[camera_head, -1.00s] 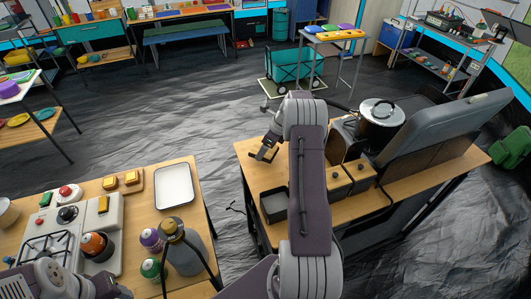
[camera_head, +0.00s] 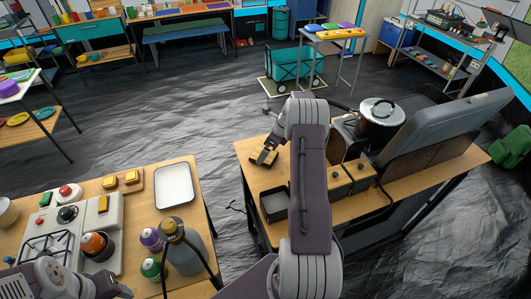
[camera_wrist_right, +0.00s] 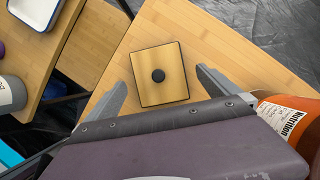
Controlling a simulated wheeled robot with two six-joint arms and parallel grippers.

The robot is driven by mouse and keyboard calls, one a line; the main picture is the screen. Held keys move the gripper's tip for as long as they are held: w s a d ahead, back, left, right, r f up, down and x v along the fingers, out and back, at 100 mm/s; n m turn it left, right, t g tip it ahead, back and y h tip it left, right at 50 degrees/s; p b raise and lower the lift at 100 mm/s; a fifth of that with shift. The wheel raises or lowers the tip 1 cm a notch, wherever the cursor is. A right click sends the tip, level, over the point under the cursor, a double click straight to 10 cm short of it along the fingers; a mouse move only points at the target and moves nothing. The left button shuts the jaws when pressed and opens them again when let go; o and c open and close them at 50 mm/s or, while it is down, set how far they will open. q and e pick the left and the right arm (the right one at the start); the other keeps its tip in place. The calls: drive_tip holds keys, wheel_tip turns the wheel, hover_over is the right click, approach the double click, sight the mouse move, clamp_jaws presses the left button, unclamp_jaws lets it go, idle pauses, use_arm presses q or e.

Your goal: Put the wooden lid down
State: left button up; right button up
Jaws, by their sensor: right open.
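The wooden lid (camera_wrist_right: 146,91) is a square tan panel with a dark edge and a round black knob. In the right wrist view it lies flat on the light wooden table top. My right gripper (camera_head: 264,156) is open above it, with one finger on each side and a gap to the lid's edges. In the head view the lid is largely hidden by the gripper. An open dark box (camera_head: 274,214) stands on the same table, just nearer than the gripper. My left arm shows at the lower left; its gripper's jaws are not clear.
Two boxes with wooden lids (camera_head: 337,181) stand right of the open box. A steel pot (camera_head: 381,112) is behind them. The left table holds a stove (camera_head: 48,246), a white tray (camera_head: 174,185) and bottles.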

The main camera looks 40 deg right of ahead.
drive_tip(key=v, duration=1)
drive_tip(key=s+a+n+g, duration=0.1)
drive_tip(key=s+a+n, duration=0.2)
drive_tip(key=a+n, duration=0.6)
drive_tip(key=s+a+n+g, duration=0.1)
drive_tip(key=s+a+n, duration=0.2)
drive_tip(key=a+n, duration=0.6)
drive_tip(key=s+a+f+n+h, duration=0.1)
drive_tip(key=s+a+f+n, duration=0.1)
drive_tip(key=s+a+n, duration=0.8)
drive_tip(key=s+n, duration=0.2)
drive_tip(key=shift+s+a+g+h, duration=0.25)
drive_tip(key=shift+s+g+h, duration=0.15)
drive_tip(key=shift+f, duration=0.1)
